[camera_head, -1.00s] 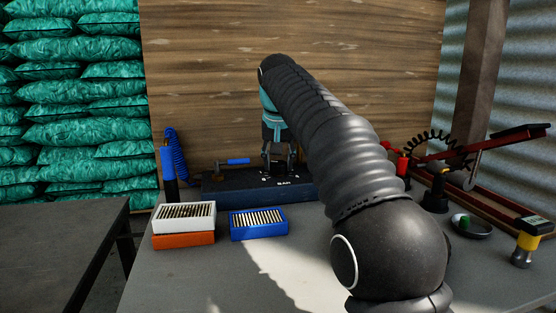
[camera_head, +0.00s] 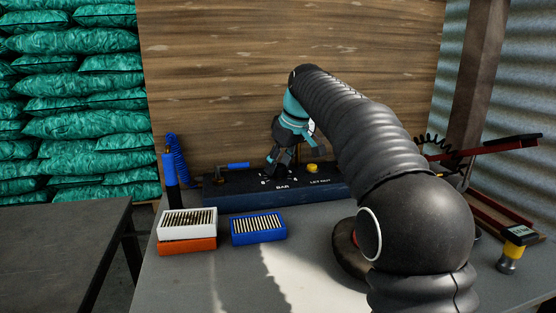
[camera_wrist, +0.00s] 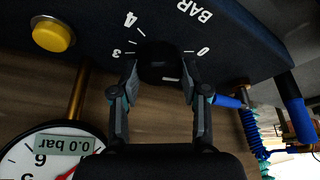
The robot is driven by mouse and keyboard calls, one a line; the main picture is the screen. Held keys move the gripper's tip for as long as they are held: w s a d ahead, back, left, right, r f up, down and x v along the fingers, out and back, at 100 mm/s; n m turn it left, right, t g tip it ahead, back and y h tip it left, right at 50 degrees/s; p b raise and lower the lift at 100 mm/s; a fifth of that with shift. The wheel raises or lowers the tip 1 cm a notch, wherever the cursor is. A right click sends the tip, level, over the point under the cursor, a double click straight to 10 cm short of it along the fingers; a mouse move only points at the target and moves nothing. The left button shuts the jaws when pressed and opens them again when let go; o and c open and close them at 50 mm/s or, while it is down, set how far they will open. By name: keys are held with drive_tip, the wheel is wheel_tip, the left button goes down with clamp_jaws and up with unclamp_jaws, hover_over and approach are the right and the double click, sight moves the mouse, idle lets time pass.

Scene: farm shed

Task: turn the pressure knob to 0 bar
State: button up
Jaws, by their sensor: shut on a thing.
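The pressure knob (camera_wrist: 158,60) is black and round, on a dark blue panel box (camera_head: 225,198) marked BAR. My gripper (camera_wrist: 160,78) is shut on the knob, one finger on each side. In the head view my gripper (camera_head: 276,170) leans over the box and hides most of the knob. In the wrist view the scale marks 0, 3 and 4 show around the knob, upside down. Which mark the knob points to cannot be told. A round gauge (camera_wrist: 20,155) with a red needle has a display reading 0.0 bar.
A yellow button (camera_head: 312,168) marked LET OUT sits on the box right of the knob. A blue-handled part (camera_head: 238,165) lies to its left. White-orange (camera_head: 187,225) and blue (camera_head: 258,227) slotted boxes stand in front. A blue coiled hose (camera_head: 180,160) is at the left.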

drive_tip(key=shift+n+g+y, duration=0.3)
drive_tip(key=shift+n+y, duration=0.1)
drive_tip(key=shift+n, duration=0.9)
drive_tip(key=o, duration=1.1)
drive_tip(key=shift+o, duration=0.2)
drive_tip(key=v, duration=1.2)
drive_tip(key=shift+w, duration=0.15)
